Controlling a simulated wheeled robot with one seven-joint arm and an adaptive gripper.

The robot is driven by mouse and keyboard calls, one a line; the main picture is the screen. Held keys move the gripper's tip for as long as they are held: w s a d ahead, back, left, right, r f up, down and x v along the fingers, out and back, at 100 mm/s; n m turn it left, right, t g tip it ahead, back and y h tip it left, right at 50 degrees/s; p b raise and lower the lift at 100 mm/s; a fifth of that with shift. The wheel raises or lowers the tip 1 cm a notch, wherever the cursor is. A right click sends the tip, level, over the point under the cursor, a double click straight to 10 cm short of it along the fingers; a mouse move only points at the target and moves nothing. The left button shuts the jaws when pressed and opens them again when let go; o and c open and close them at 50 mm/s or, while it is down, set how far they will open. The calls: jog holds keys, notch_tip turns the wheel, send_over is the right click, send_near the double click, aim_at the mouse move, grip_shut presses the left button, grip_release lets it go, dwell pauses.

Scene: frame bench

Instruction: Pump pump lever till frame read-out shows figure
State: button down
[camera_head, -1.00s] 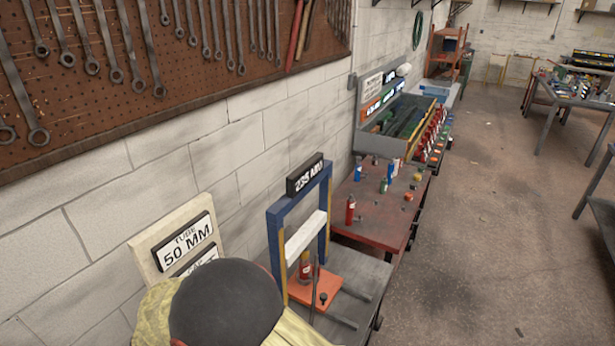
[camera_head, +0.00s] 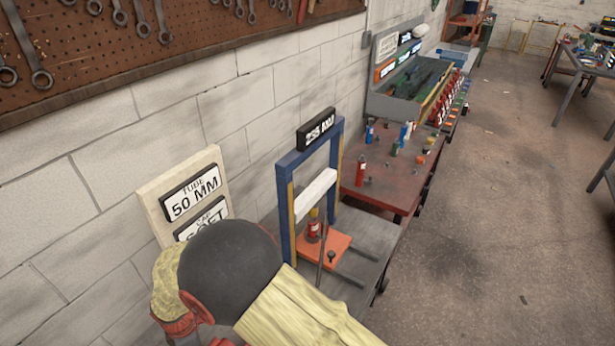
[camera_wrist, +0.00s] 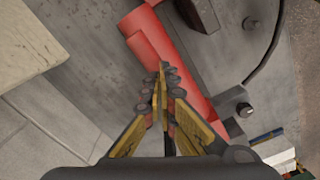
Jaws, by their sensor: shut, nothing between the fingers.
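The blue press frame (camera_head: 286,215) stands on a grey bench, with a black read-out (camera_head: 317,128) on top. Its text is small; it looks like 235 and some letters. Under its white crossbar (camera_head: 315,194), a small red cylinder (camera_head: 313,230) stands on an orange plate (camera_head: 327,250). A thin dark rod (camera_head: 320,270) stands in front; I cannot tell whether it is the pump lever. In the wrist view my gripper (camera_wrist: 163,70) is shut and empty over a large red cylinder (camera_wrist: 172,55); contact is unclear. My arm hides the gripper in the head view.
A board on the left reads "TUBE 50 MM" (camera_head: 192,193), with a partly hidden plate below. A red-topped table (camera_head: 385,185) with small bottles stands beyond the press. A dark cable (camera_wrist: 272,50) curves beside the red cylinder. The floor to the right is clear.

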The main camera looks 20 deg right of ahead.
notch_tip(320, 180, down, 2)
jog(key=shift+f+b, duration=0.1)
jog(key=shift+b, duration=0.4)
jog(key=shift+r+p, duration=2.75)
jog(key=shift+r, duration=1.75)
jog(key=shift+f, duration=0.1)
jog(key=shift+r, duration=0.2)
notch_tip(320, 180, up, 5)
jog(key=p, duration=0.3)
jog(key=shift+f, duration=0.1)
dwell(0.7)
